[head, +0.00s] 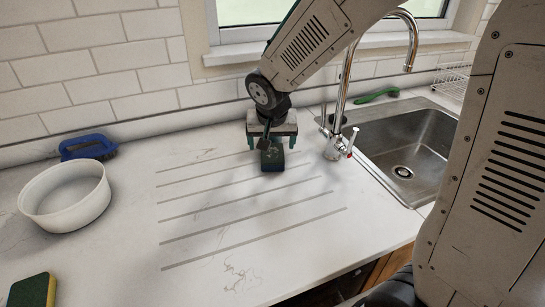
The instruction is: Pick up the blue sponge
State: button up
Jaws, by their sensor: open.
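A small dark, blue-green block (272,161), which looks like the blue sponge, is on the white counter near the grooved drainboard lines. It is in shadow, so its colour is hard to judge. My gripper (272,143) is above it, pointing down, with its two fingers apart to the left and right of the block's upper part. I cannot tell whether the fingers touch it or how far they reach down beside it. The gripper's body hides part of the area behind the block.
A chrome tap (338,140) and steel sink (408,150) are close on the right. A white bowl (65,215), a blue brush (88,147) and a yellow-green sponge (33,291) are on the left. A green brush (377,95) lies behind the sink. The counter's middle front is clear.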

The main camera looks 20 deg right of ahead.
aim_at(272, 153)
jog(key=x, duration=0.6)
jog(key=shift+s+d, duration=0.1)
jog(key=shift+s, duration=0.05)
jog(key=c, duration=0.8)
